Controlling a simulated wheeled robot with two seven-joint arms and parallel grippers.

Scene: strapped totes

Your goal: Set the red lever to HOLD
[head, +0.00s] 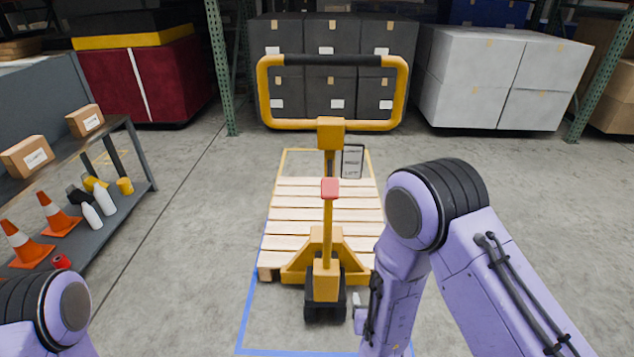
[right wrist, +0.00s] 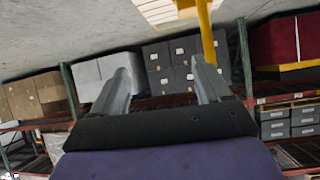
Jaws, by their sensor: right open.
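The red lever (head: 330,188) is a small red-tipped piece on the yellow post of the pallet jack (head: 326,250), below its big looped handle (head: 332,125). A framed label (head: 352,161) shows behind the post; its text is too small to read, and I cannot tell the lever's setting. My right gripper (right wrist: 163,88) is open and empty in the right wrist view. A yellow post (right wrist: 206,32) shows beyond its right-hand finger, apart from it as far as I can see. In the head view my right arm is right of the jack. My left gripper is out of view.
A wooden pallet (head: 290,215) lies under the jack, inside a blue floor outline (head: 252,300). A shelf (head: 135,190) with cones, bottles and cartons stands at left. Black totes (head: 333,95), white totes (head: 490,80) and a red tote (head: 145,80) stand behind. Floor beside the pallet is clear.

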